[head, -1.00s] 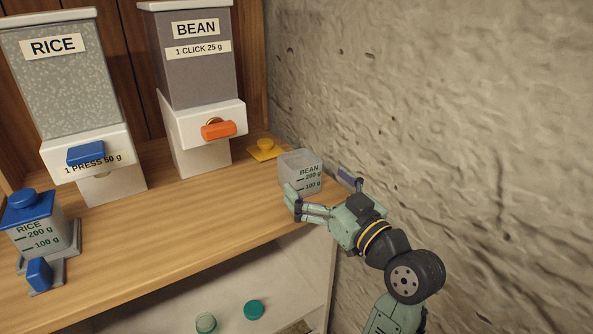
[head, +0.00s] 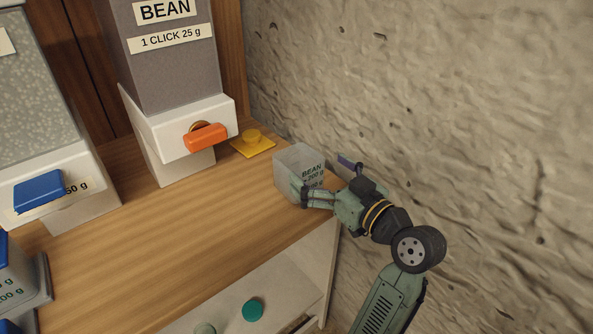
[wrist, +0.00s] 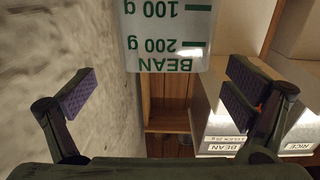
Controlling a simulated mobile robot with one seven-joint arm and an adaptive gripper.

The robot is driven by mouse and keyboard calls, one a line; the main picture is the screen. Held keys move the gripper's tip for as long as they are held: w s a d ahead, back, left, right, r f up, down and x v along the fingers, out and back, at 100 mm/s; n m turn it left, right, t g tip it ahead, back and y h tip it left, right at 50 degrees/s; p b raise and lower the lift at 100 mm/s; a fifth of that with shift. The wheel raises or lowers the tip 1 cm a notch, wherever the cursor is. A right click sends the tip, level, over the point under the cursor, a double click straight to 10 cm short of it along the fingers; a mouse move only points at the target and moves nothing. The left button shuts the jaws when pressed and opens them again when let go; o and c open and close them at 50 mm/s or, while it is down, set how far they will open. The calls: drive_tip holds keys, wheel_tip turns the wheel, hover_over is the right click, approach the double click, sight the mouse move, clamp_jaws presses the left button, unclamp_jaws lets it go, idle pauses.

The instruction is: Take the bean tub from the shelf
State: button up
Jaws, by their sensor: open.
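The bean tub (head: 292,161) is a clear, open-topped container marked BEAN with gram lines. It stands on the wooden shelf (head: 190,222) near its right end, close to the wall. In the wrist view the tub (wrist: 168,30) appears upside down, ahead of and between my fingers. My gripper (head: 325,180) is open at the tub's front right; one finger overlaps the tub's front in the head view. The wrist view shows both fingers (wrist: 160,95) spread wide with nothing between their pads. I cannot tell whether a finger touches the tub.
The bean dispenser (head: 165,65) with an orange knob (head: 205,137) stands behind left. A yellow lid (head: 253,145) lies beside the tub. The rough wall (head: 450,120) is close on the right. The rice dispenser (head: 35,110) is at left.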

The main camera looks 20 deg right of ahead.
sight(288, 150)
drive_tip(key=p+x, duration=0.1)
drive_tip(key=x, duration=0.2)
drive_tip(key=p+x, duration=0.1)
drive_tip(key=x, duration=0.2)
drive_tip(key=shift+w+a+f, duration=0.15)
drive_tip(key=shift+a+f, duration=0.05)
drive_tip(key=shift+a, duration=0.05)
drive_tip(key=shift+c, duration=0.2)
drive_tip(key=c, duration=1.2)
